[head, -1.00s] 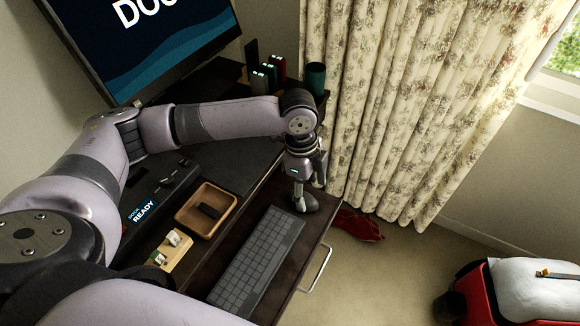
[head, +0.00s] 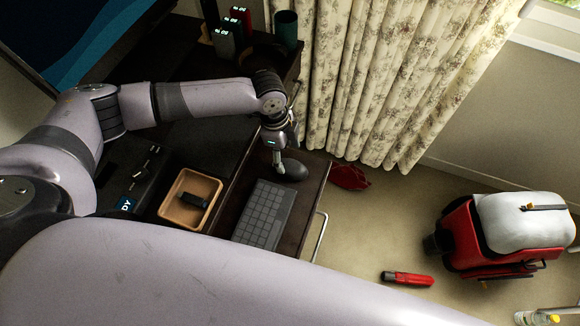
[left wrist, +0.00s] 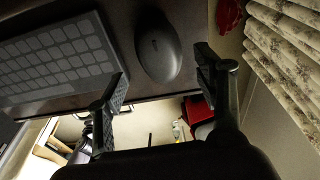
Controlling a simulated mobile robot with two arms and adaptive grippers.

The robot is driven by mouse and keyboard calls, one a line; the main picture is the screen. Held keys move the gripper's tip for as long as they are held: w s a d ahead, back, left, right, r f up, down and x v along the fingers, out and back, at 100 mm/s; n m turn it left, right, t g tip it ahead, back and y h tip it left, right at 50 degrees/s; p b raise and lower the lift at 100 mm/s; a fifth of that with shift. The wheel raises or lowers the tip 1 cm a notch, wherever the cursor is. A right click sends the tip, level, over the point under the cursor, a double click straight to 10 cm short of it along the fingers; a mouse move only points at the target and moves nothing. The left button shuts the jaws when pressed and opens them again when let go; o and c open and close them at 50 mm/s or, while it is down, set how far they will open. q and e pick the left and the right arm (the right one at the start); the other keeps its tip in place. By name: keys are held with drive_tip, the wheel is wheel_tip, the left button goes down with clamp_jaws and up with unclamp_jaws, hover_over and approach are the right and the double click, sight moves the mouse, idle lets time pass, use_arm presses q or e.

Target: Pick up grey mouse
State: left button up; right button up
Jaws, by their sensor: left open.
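The grey mouse (head: 293,170) lies on the dark pull-out tray (head: 312,176), just beyond the far end of the grey keyboard (head: 262,214). My left gripper (head: 279,172) points down at the mouse in the head view and partly covers it. In the left wrist view the mouse (left wrist: 158,50) appears dark and rounded, ahead of and between the two spread fingers of my left gripper (left wrist: 165,85). The gripper is open and empty. I cannot tell whether a finger touches the mouse. My right gripper is not in view.
A wooden tray (head: 166,210) with a black object stands left of the keyboard. A red cloth (head: 350,177) lies on the floor beyond the tray. A red tool (head: 407,279) and a red suitcase (head: 459,225) with a white bundle are on the floor at right.

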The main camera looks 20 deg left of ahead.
sight(289, 165)
use_arm(q)
drive_tip(key=shift+f, duration=0.3)
drive_tip(key=shift+d+f, duration=0.1)
drive_tip(key=shift+f, duration=0.1)
drive_tip(key=f, duration=0.2)
drive_tip(key=d+f, duration=0.1)
drive_tip(key=f, duration=0.1)
drive_tip(key=shift+f, duration=0.4)
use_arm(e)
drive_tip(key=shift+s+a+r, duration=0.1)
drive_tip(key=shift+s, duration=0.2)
use_arm(q)
drive_tip(key=shift+c, duration=0.2)
drive_tip(key=c, duration=0.8)
drive_tip(key=shift+c, duration=0.4)
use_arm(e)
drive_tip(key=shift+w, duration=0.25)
use_arm(q)
drive_tip(key=shift+r, duration=0.1)
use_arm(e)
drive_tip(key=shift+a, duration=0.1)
